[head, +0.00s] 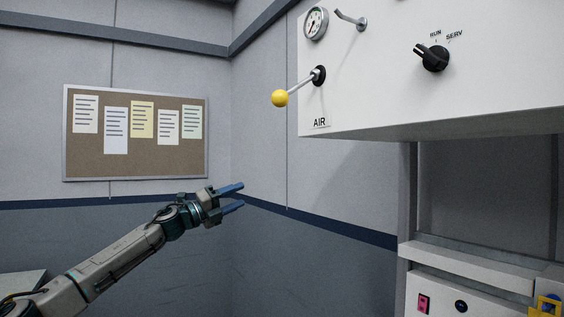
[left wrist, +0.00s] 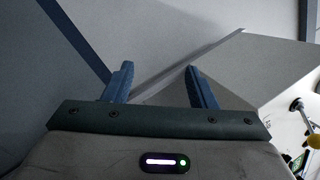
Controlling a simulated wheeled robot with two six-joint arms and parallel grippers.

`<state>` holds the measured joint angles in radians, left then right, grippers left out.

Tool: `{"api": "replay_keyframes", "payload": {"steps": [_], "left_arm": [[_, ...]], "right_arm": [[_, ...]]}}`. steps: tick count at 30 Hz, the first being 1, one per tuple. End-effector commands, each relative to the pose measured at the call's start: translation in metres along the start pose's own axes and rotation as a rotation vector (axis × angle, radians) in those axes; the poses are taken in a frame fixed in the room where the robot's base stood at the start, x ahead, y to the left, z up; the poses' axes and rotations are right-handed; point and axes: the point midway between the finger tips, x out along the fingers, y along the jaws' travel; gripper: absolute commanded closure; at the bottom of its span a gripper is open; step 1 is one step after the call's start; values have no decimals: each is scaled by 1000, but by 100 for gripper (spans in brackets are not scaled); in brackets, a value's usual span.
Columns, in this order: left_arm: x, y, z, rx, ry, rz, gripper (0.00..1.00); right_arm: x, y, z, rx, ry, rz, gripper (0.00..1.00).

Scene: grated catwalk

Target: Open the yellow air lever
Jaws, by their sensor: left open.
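The air lever is a metal rod with a yellow ball knob (head: 280,98) on a black pivot (head: 318,75). It sits on the white panel (head: 375,75) above the "AIR" label, with its rod slanting down and left. The yellow knob also shows at the right edge of the left wrist view (left wrist: 297,104). My left gripper (head: 240,196) is open and empty, below and left of the knob and clear of it. Its two blue fingers (left wrist: 160,85) show apart in the left wrist view, with nothing between them. My right gripper is not in view.
A gauge (head: 315,23), a small metal lever (head: 351,19) and a black RUN/SERV selector (head: 433,58) are on the same panel. A cork board (head: 140,165) with papers hangs on the left wall. A lower unit (head: 465,295) stands at bottom right. The space around my left gripper is free.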

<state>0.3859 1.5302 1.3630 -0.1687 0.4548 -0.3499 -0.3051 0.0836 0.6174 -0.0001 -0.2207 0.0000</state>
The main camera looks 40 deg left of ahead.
Motion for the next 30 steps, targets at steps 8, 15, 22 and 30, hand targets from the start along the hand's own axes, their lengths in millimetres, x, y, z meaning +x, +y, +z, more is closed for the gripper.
{"api": "replay_keyframes", "payload": {"steps": [8,15,22,30], "left_arm": [[-21,-251,-37,556,262,-116,48],[-53,-342,-86,843,398,-110,48],[-54,-359,-101,909,434,-101,48],[-8,-358,-117,904,436,-99,48]], "right_arm": [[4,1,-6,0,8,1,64],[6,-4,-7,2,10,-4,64],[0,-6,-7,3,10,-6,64],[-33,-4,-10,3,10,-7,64]]}}
